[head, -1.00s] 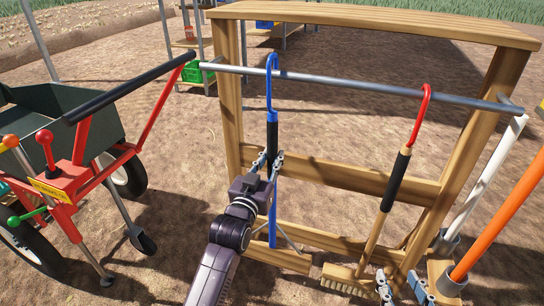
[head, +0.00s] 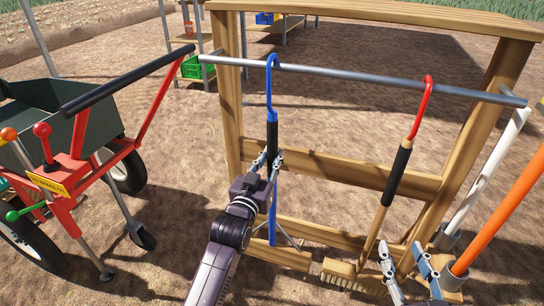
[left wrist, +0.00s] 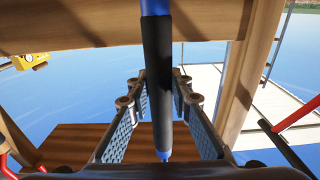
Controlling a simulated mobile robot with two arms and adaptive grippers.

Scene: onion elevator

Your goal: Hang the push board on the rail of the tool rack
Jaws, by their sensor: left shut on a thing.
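The push board (head: 272,105) has a blue handle with a black grip and a blue hook at the top. It hangs upright at the left part of the rail (head: 360,83) of the wooden tool rack (head: 232,125). Its hook is at the rail and curves over it; whether it bears on the rail I cannot tell. My left gripper (head: 265,160) is shut on the handle at the black grip, which the left wrist view also shows (left wrist: 158,75). My right gripper (head: 403,252) is open and empty at the lower right.
A brush (head: 385,205) with a red hook hangs on the rail to the right. White (head: 492,170) and orange (head: 505,215) poles stand at the rack's right end. A green cart (head: 60,115) with red handles stands at the left. Shelves with crates are behind.

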